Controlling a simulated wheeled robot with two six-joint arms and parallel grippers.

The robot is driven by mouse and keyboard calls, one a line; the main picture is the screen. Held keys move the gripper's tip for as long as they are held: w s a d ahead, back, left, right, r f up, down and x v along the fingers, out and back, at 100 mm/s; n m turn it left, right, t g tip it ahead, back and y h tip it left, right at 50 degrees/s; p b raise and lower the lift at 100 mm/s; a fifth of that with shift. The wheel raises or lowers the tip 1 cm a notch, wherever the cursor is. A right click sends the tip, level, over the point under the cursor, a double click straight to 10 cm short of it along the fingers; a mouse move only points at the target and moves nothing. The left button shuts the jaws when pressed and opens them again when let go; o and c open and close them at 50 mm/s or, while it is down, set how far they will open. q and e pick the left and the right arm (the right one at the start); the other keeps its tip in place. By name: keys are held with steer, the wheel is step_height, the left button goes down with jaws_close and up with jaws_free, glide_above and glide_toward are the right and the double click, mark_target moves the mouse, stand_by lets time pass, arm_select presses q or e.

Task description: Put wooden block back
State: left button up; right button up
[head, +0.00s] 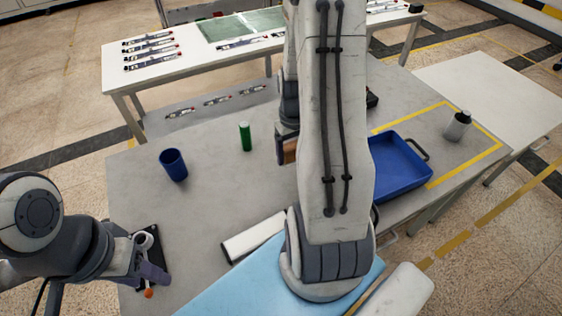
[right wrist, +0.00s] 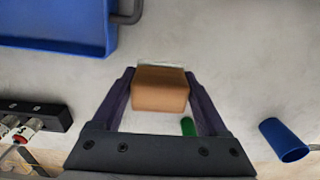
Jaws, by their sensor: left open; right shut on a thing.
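The wooden block (right wrist: 160,90) is a plain brown block between the two dark fingers of my right gripper (right wrist: 161,98) in the right wrist view. In the head view my right gripper (head: 287,150) is over the middle of the grey table, partly hidden by my right arm. A brown bit of the block (head: 290,152) shows there. I cannot tell whether the block touches the table. My left gripper (head: 152,272) is open at the table's lower left, by a black pad (head: 151,242) with a white ring-shaped thing and a small orange ball.
A green cylinder (head: 245,136) and a blue cup (head: 173,165) stand left of the block. A blue tray (head: 400,175) lies to the right, and a grey bottle (head: 458,125) stands within yellow tape. A white-topped bar (head: 250,238) and light blue mat (head: 225,295) are in front.

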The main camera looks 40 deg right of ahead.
mark_target(281, 170)
steer(key=w, duration=0.1)
steer(key=w+a+f, duration=0.1)
steer(key=w+f, duration=0.1)
steer(key=shift+a, duration=0.25)
steer(key=shift+f+p, duration=0.3)
steer(key=shift+f, duration=1.75)
steer(key=o, duration=1.3)
steer(key=shift+f, duration=0.15)
steer(key=shift+o, duration=0.2)
